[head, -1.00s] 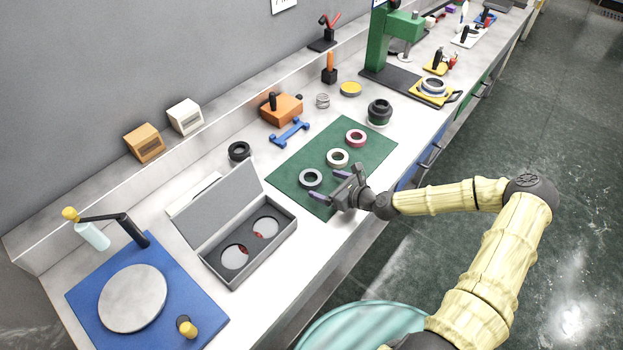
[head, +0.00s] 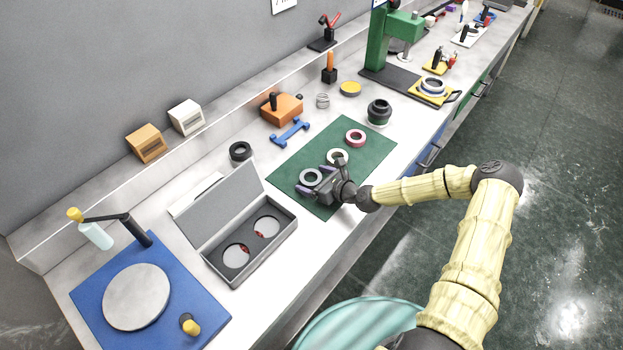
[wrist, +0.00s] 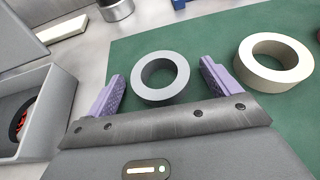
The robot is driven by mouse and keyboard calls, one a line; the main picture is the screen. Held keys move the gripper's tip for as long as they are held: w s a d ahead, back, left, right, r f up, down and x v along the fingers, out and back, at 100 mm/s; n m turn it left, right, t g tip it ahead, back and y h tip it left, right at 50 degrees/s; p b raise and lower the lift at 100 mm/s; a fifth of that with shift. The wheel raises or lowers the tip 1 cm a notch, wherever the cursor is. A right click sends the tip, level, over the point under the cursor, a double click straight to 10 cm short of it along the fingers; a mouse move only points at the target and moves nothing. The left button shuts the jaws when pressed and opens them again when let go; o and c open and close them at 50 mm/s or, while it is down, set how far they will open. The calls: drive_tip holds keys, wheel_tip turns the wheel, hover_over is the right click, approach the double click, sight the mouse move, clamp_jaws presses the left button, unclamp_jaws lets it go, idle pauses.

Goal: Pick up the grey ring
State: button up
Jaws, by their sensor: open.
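The grey ring (head: 302,177) lies flat on the green mat (head: 290,189), nearest to the grey case. In the wrist view the grey ring (wrist: 136,80) sits between the two purple fingers of my gripper (wrist: 162,88), a little ahead of the palm. My gripper (head: 318,180) is open, with a finger on each side of the ring. I cannot tell whether either finger touches it. In the head view my gripper hides part of the mat and is close beside the ring.
A cream ring (wrist: 245,72) lies just right of the right finger, and a red ring (head: 347,139) lies farther back on the mat. An open grey case (head: 223,275) with two round windows stands left of the mat. A blue fork-like tool (head: 289,133) lies behind the mat.

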drive_tip(key=c, duration=1.2)
drive_tip(key=shift+o, duration=0.2)
drive_tip(key=shift+r, duration=0.1)
wheel_tip(320, 180, up, 10)
drive_tip(key=b, duration=0.1)
